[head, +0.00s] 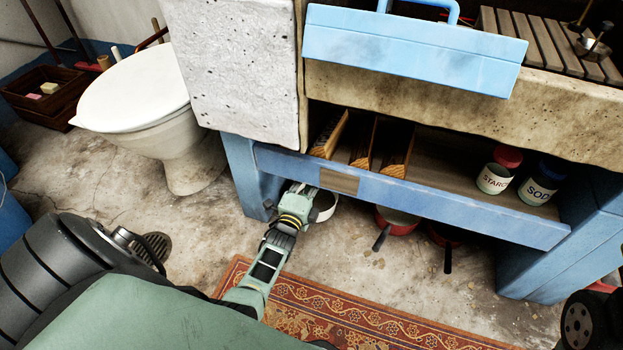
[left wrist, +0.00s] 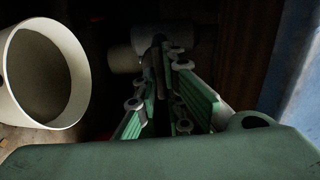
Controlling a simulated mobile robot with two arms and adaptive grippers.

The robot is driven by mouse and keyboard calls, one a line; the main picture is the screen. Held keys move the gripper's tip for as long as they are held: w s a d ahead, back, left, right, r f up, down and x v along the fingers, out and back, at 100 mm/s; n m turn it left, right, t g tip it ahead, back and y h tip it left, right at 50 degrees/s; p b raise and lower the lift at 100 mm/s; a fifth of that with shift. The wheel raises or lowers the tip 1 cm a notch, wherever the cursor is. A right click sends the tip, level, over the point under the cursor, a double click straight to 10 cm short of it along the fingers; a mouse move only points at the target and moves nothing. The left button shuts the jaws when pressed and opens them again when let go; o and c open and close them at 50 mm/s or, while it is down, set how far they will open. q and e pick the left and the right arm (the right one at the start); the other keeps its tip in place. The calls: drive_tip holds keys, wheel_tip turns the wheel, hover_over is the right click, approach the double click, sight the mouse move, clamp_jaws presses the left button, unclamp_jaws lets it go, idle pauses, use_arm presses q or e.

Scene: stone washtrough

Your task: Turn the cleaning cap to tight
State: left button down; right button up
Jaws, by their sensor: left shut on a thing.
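My left gripper (head: 312,188) reaches in under the blue front rail of the washtrough's stand, and its tips are hidden there in the head view. In the left wrist view the two green-padded fingers (left wrist: 160,65) close together at their far ends on a small dark part. This part looks like the cleaning cap's grip, in front of pale grey pipework (left wrist: 147,36). It is dim there, and the cap's outline and how far it is turned cannot be made out. My right gripper is not in view.
A white open-ended round piece (left wrist: 72,78) is close left of the fingers; it also shows in the head view (head: 327,206). The blue rail (head: 430,198) runs above my gripper. Red pans (head: 398,220) are on the floor to the right. A toilet (head: 140,95) stands left.

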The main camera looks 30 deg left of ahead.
use_arm(q)
drive_tip(key=shift+r, duration=0.15)
drive_tip(key=c, duration=2)
unclamp_jaws()
drive_tip(key=shift+o, duration=0.7)
drive_tip(key=v, duration=0.7)
drive_tip(key=shift+s, duration=0.25)
